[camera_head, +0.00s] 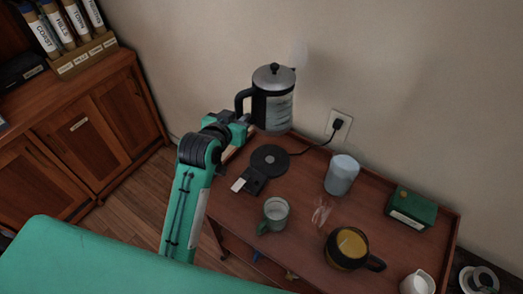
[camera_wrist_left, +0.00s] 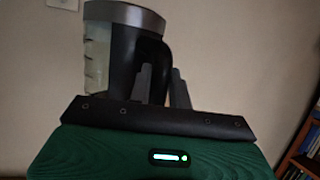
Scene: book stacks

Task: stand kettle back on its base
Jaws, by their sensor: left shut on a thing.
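The kettle (camera_head: 273,108) has a steel lid, a clear body and a black handle. It is upright, held in the air above the back left of the wooden trolley. My left gripper (camera_head: 241,119) is shut on the kettle's handle, and the kettle also shows in the left wrist view (camera_wrist_left: 122,50). The round black base (camera_head: 269,160) lies on the trolley top, below and apart from the kettle. A cord runs from the base to a wall socket. My right gripper is not in view.
The trolley top (camera_head: 313,169) also bears a green mug (camera_head: 275,213), a pale cup (camera_head: 341,175), a dark mug with yellow liquid (camera_head: 348,247), a green box (camera_head: 411,208) and a white jug (camera_head: 417,283). The wall socket (camera_head: 339,125) is behind. A cabinet (camera_head: 88,125) stands at left.

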